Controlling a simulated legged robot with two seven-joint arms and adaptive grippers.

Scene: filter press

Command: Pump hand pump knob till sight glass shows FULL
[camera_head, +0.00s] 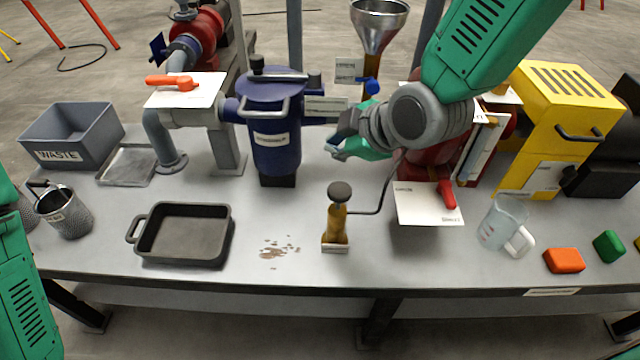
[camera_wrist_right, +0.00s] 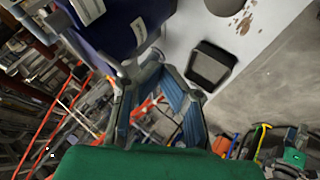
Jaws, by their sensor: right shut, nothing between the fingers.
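The hand pump (camera_head: 336,227) stands upright near the front middle of the bench. It has a brass-coloured body and a dark round knob (camera_head: 340,191) on top. A thin pipe runs from it to the right. My right gripper (camera_head: 332,150) is shut and empty, above and behind the knob and apart from it, beside the blue filter housing (camera_head: 276,135). Its fingers also show in the right wrist view (camera_wrist_right: 160,105). I cannot make out the sight glass or its reading; my right arm covers part of the equipment behind. Only my left arm's green link shows at the left edge.
A black tray (camera_head: 184,258) and brown crumbs (camera_head: 281,247) lie left of the pump. A white panel with a red lever (camera_head: 448,195), a clear jug (camera_head: 503,222) and an orange block (camera_head: 564,260) are to the right. A funnel (camera_head: 378,25) stands behind my right gripper.

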